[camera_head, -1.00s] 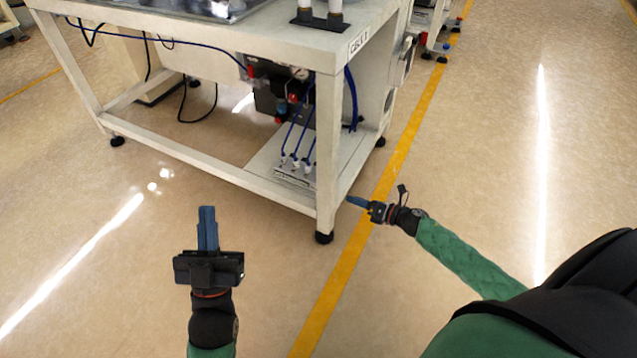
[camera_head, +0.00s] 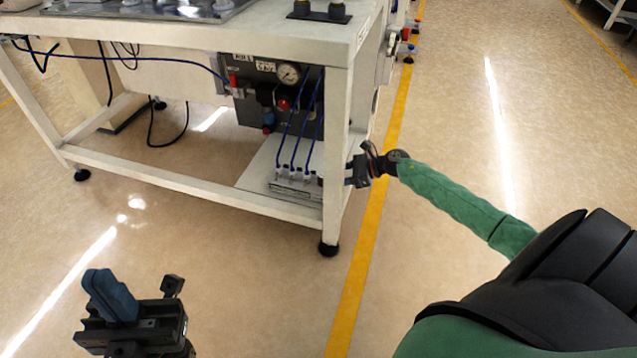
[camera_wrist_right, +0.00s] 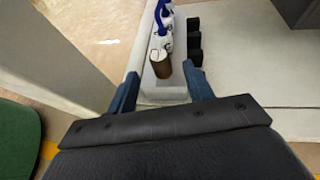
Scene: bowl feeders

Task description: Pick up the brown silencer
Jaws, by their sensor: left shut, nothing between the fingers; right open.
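The brown silencer (camera_wrist_right: 161,66) shows in the right wrist view as a short brown cylinder at the near end of a white block (camera_wrist_right: 165,88) with white-and-blue fittings. My right gripper (camera_wrist_right: 160,80) is open, with one blue finger on each side of the silencer's near end. I cannot tell whether either finger touches it. In the head view my right gripper (camera_head: 354,170) is beside the table's front leg, which hides its fingertips. I cannot make out the silencer clearly there. My left gripper (camera_head: 110,294) is shut and empty over the floor at lower left.
The white table frame (camera_head: 190,183) has a front leg (camera_head: 336,160) close to my right gripper. A lower shelf (camera_head: 262,165) carries the block with blue hoses (camera_head: 300,135). Several black parts (camera_wrist_right: 194,42) stand right of the fittings. The floor in front is open.

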